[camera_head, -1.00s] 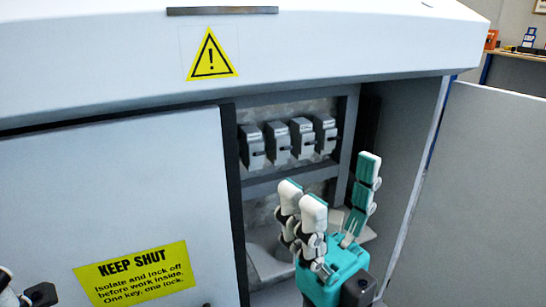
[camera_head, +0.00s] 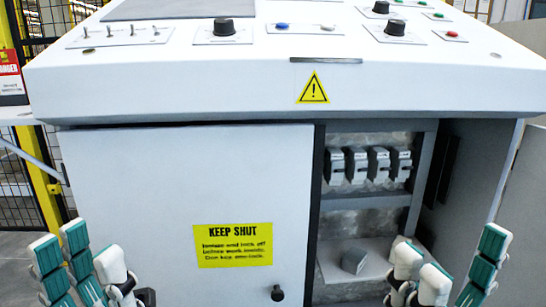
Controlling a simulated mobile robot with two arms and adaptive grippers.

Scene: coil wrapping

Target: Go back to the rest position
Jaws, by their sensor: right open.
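My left gripper (camera_head: 92,262) is at the bottom left, in front of the cabinet's left door. Its fingers are spread and no object shows between them. My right gripper (camera_head: 455,268) is at the bottom right, in front of the open compartment. Its fingers are wide apart with nothing between them. The lower parts of both hands are cut off by the frame's bottom edge.
The white cabinet's left door (camera_head: 160,180) is shut and bears a yellow sign (camera_head: 233,245). The right compartment is open, with several grey switch units (camera_head: 357,165) and a loose grey block (camera_head: 355,260) on its floor. A control panel (camera_head: 180,35) tops it.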

